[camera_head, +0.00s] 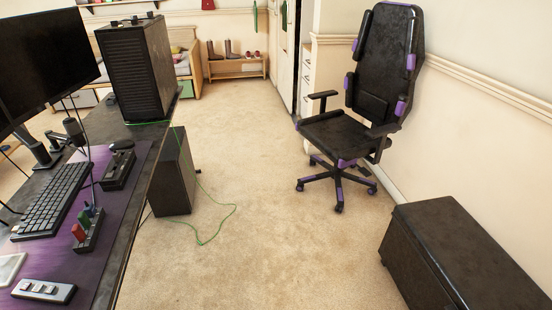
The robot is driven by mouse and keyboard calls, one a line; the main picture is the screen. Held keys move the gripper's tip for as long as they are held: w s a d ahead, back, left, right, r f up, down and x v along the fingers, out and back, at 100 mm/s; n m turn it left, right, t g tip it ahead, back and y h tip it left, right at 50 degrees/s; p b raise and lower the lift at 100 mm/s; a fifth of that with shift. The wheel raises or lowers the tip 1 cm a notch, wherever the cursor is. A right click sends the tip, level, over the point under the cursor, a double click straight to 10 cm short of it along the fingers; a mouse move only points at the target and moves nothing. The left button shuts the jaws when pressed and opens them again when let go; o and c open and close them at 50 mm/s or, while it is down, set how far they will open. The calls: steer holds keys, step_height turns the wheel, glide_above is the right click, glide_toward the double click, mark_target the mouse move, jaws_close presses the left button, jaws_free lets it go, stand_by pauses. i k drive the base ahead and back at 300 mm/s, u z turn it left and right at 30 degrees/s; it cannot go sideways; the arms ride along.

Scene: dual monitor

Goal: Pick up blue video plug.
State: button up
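A small group of coloured plugs stands at a black block (93,236) on the desk at the left. The nearest plug is red (78,232), with a green plug (84,218) behind it. A small blue piece, which looks like the blue video plug (90,210), shows behind the green one and is partly hidden. A dark cable rises near the plugs. My gripper is not in view.
The desk's purple mat (130,190) bears a keyboard (52,200), a dark box (119,170) and a white switch panel (43,291). A green cable (236,207) lies on the open carpet. An office chair (350,130) and black bench (460,250) stand right.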

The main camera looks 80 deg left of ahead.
mark_target(90, 209)
steer(key=u, duration=2.2)
steer(key=i, duration=2.85)
steer(key=u, duration=2.6)
steer(key=i, duration=0.35)
steer(key=u, duration=1.1)
